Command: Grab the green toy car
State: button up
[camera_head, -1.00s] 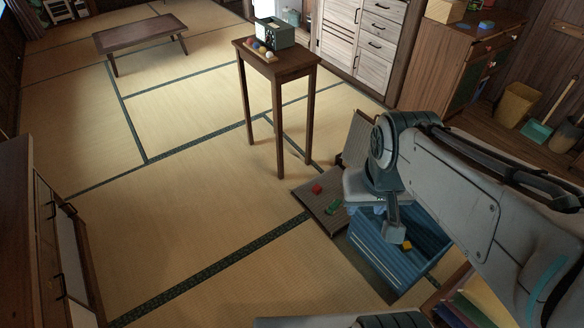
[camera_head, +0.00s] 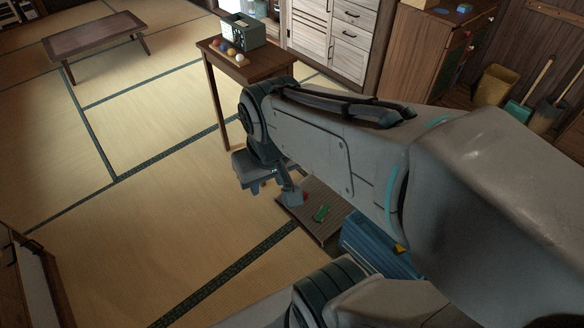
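The green toy car (camera_head: 321,213) lies on a low brown mat or board (camera_head: 316,230) on the floor, near the lower middle of the head view. My gripper (camera_head: 291,200) points down just left of the car in the picture, over the mat's left edge. Its height above the mat is unclear. My arm covers the mat's upper part. Only one finger shape shows, so I cannot tell whether the gripper is open or shut. A small red thing (camera_head: 306,196) shows partly beside the gripper.
A blue crate (camera_head: 362,247) with a yellow thing (camera_head: 400,248) stands right of the mat, partly behind my arm. A tall wooden table (camera_head: 262,68) holds a grey-green box (camera_head: 243,31) and several small balls. Open tatami lies to the left.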

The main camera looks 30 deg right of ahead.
aim_at(322, 213)
jog(key=z, duration=0.55)
jog(key=i, duration=0.95)
jog(key=z, duration=0.9)
